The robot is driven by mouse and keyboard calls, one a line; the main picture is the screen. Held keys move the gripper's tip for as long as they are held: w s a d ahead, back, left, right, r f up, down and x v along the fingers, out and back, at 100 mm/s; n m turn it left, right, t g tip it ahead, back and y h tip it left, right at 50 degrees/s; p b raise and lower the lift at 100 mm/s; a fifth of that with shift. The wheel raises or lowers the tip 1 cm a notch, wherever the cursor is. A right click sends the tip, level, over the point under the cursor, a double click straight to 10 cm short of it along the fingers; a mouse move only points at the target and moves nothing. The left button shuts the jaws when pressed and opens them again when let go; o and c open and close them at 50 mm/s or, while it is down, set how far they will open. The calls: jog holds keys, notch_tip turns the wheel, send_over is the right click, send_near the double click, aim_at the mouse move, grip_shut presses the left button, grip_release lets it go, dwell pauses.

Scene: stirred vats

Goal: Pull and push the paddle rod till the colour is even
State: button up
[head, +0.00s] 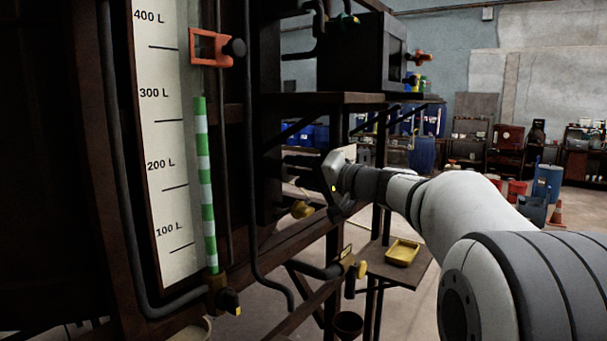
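A dark vat frame (262,200) fills the left of the head view, with a white litre scale (172,150) on its front. A green-and-white striped gauge column (206,185) beside the scale reaches just under the 300 L mark. My arm comes in from the right, and my gripper (318,178) is at the vat's right side, close to its dark post. Its fingers are dark and partly lost against the background, so I cannot tell whether they are open or hold anything. I cannot make out the paddle rod or the liquid's colour.
An orange bracket with a black knob (211,47) sits on the gauge. Dark pipes and valves (348,268) run below my gripper. A yellow tray (402,252) lies on a low stand. A dark box (358,55) stands on a shelf above. Open floor lies behind, with barrels further back.

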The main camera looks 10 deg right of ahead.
jog(key=shift+s+d, duration=0.2)
jog(key=shift+d, duration=0.05)
jog(key=b+v, duration=0.1)
jog(key=v, duration=0.6)
jog(key=shift+b, duration=0.4)
jog(key=shift+s+d, duration=0.1)
